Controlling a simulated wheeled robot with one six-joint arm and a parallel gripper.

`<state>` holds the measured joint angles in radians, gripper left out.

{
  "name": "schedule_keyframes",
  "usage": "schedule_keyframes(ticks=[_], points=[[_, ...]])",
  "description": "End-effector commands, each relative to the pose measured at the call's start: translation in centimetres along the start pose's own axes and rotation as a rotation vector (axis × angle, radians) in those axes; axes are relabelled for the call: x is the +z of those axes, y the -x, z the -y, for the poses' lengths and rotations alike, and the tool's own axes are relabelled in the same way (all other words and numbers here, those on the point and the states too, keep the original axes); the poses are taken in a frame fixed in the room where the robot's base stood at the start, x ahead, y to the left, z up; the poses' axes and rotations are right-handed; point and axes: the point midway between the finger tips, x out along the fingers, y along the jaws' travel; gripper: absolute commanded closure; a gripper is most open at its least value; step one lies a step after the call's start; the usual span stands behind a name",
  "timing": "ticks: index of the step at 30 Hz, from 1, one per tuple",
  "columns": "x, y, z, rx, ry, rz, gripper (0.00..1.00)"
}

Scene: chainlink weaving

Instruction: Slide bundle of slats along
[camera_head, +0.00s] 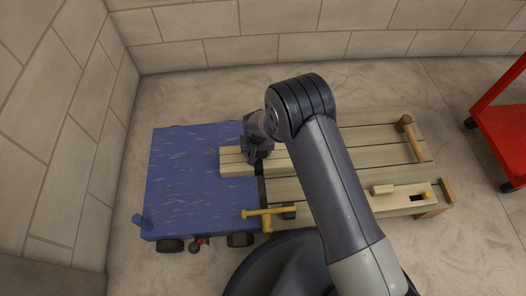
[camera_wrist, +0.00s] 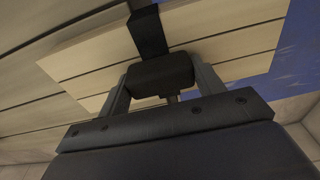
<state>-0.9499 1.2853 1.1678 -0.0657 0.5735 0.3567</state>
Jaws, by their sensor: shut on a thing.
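The bundle of slats (camera_head: 236,162) is a flat pack of pale wooden strips. Its left end lies over the blue cart top, and its right part reaches over the wooden bench and passes behind my arm. In the wrist view, the bundle (camera_wrist: 100,52) has a dark strap (camera_wrist: 147,32) around it with a dark block (camera_wrist: 160,72) on it. My gripper (camera_head: 257,156) is above the bundle near the seam between cart and bench. In the wrist view, my gripper (camera_wrist: 160,88) has its fingers on both sides of the dark block, shut on it. The bundle's far right end is hidden.
The blue cart (camera_head: 185,190) stands against the left end of the slatted bench (camera_head: 375,150). A yellow-handled tool (camera_head: 268,211) sits at the seam. A red cart (camera_head: 505,130) stands right.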

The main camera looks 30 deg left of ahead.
Motion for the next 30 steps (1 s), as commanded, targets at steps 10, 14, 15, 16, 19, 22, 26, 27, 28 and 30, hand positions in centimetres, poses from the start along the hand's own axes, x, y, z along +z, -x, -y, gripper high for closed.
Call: schedule_keyframes(ticks=[10, 14, 15, 16, 19, 22, 26, 27, 28, 30], points=[[0.0, 0.1, 1.3, -0.001, 0.000, -0.002, 0.91], [0.0, 0.1, 1.3, -0.001, 0.000, -0.002, 0.91], [0.0, 0.1, 1.3, -0.001, 0.000, -0.002, 0.91], [0.0, 0.1, 1.3, -0.001, 0.000, -0.002, 0.91], [0.0, 0.0, 1.6, -0.001, 0.001, -0.002, 0.91], [0.0, -0.1, 2.3, -0.002, 0.003, -0.002, 0.91], [-0.1, 0.0, 3.2, -0.002, 0.002, -0.002, 0.91], [-0.1, 0.0, 3.5, -0.002, 0.002, -0.003, 0.91], [-0.1, 0.0, 3.7, -0.002, 0.002, -0.003, 0.91], [0.0, 0.0, 4.2, -0.002, 0.003, -0.003, 0.91]])
